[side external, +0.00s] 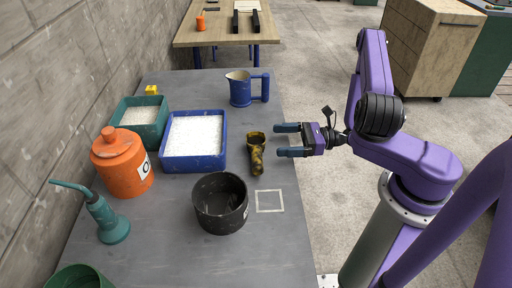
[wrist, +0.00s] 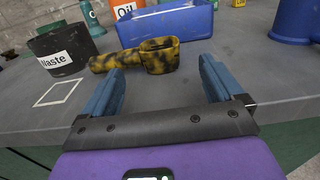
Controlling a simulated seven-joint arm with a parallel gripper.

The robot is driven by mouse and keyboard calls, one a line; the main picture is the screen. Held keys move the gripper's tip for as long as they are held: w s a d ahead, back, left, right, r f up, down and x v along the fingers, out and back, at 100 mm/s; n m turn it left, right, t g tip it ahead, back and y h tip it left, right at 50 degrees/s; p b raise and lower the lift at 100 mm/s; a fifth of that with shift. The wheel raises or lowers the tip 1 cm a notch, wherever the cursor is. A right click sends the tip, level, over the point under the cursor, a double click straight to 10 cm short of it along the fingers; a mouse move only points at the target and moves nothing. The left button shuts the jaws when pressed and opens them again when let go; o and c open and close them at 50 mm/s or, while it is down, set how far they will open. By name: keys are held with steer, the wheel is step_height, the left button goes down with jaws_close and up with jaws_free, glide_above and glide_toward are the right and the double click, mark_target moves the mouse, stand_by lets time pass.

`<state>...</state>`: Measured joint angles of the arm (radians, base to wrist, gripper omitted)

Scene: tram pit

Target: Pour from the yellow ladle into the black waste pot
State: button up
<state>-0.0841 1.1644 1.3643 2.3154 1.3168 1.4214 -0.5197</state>
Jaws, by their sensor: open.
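The yellow ladle (side external: 256,150), blotched with black, stands on the grey table. In the wrist view the ladle (wrist: 158,57) has its cup to the right and its handle pointing left; its contents cannot be made out. The black waste pot (side external: 221,205) stands nearer the front, with its open top up; in the wrist view the pot (wrist: 62,50) carries a "Waste" label. My gripper (side external: 281,140) is open and empty at the table's right edge, with its blue fingers pointing toward the ladle, apart from it. In the wrist view the ladle lies beyond the gripper's fingertips (wrist: 162,66).
A blue tray (side external: 194,170) and a green tray (side external: 119,116) hold white granules. A blue jug (side external: 240,88), an orange canister (side external: 120,161) and a green oil can (side external: 108,219) stand around. A white square outline (side external: 270,201) marks bare table right of the pot.

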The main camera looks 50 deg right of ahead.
mark_target(272, 148)
steer(key=shift+x, duration=1.85)
steer(key=shift+r, duration=0.1)
steer(key=shift+c, duration=0.3)
steer(key=c, duration=1.1)
steer(key=shift+c, duration=0.2)
steer(key=shift+r, duration=0.15)
